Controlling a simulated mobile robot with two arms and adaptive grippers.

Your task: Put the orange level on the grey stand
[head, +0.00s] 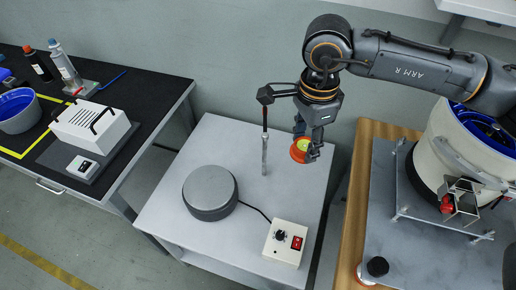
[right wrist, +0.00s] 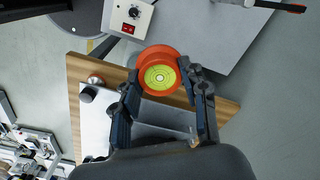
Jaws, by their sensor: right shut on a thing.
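The orange level (head: 301,150) is a round orange disc with a yellow-green bubble face. It also shows face-on in the right wrist view (right wrist: 160,76). My right gripper (head: 308,146) is shut on it and holds it above the right part of the light table. In the right wrist view, the fingers (right wrist: 163,88) lie on either side of the disc. A round grey drum-shaped stand (head: 210,189) sits on the light table, left of and apart from the level. My left gripper is not in view.
A white control box (head: 285,243) with a red switch is cabled to the stand. A wooden-edged bench (head: 349,225) with a large white drum (head: 440,140) is at right. A black bench (head: 130,95) is at left.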

